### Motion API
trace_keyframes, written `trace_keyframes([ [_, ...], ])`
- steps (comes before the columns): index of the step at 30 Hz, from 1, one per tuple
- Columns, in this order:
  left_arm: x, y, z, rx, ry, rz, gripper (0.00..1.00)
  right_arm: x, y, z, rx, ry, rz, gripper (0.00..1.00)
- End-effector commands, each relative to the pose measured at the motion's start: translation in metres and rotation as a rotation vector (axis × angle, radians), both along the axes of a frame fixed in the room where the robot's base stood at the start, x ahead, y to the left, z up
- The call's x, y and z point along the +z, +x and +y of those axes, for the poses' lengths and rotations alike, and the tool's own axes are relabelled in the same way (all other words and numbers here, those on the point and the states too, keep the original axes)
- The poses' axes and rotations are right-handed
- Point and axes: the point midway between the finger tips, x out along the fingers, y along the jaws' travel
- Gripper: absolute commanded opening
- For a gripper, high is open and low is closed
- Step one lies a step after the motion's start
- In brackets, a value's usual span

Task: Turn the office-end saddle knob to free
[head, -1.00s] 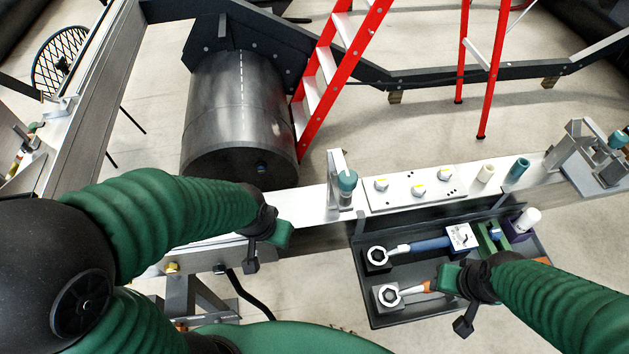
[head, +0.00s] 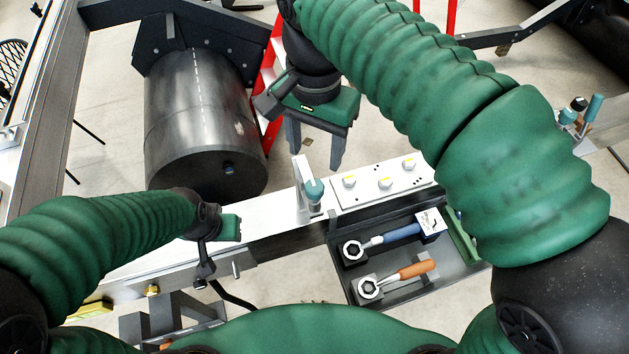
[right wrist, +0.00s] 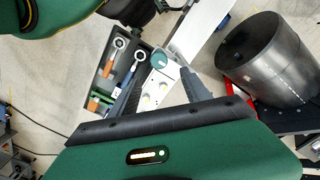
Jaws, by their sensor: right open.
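A saddle with a teal knob (head: 314,189) and an upright pale bracket (head: 301,172) stands on the light metal beam (head: 265,217). In the right wrist view the teal knob (right wrist: 158,60) shows just beyond and between the fingertips. Another teal-handled saddle (head: 592,108) stands at the far right. No label shows which is the office end. My right gripper (head: 315,158) is open and empty, fingers pointing down, above and behind the near knob, apart from it. My left gripper (head: 222,262) hangs by the beam's near side, left of the knob; its fingers are unclear.
A dark tray (head: 420,285) below holds blue-handled (head: 400,234) and orange-handled (head: 410,271) tools. A large black cylinder (head: 205,130) and a red ladder (head: 268,125) stand behind.

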Motion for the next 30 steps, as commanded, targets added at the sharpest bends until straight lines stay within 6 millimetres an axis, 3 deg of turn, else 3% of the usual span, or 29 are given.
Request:
trace_keyframes([
  [6,0.000,0.000,0.000,0.000,0.000,0.000,0.36,-0.058,-0.002,0.000,0.001,-0.003,0.003,0.56],
  [13,0.002,0.000,0.000,0.000,0.000,0.000,0.36,-0.102,0.000,0.001,0.002,-0.002,0.001,0.56],
  [24,0.002,0.000,0.000,0.000,0.000,0.000,0.36,-0.112,-0.001,0.000,0.001,0.001,-0.003,0.56],
  [30,0.002,0.000,0.000,0.000,0.000,0.000,0.36,-0.112,0.000,0.001,0.001,0.000,-0.002,0.30],
])
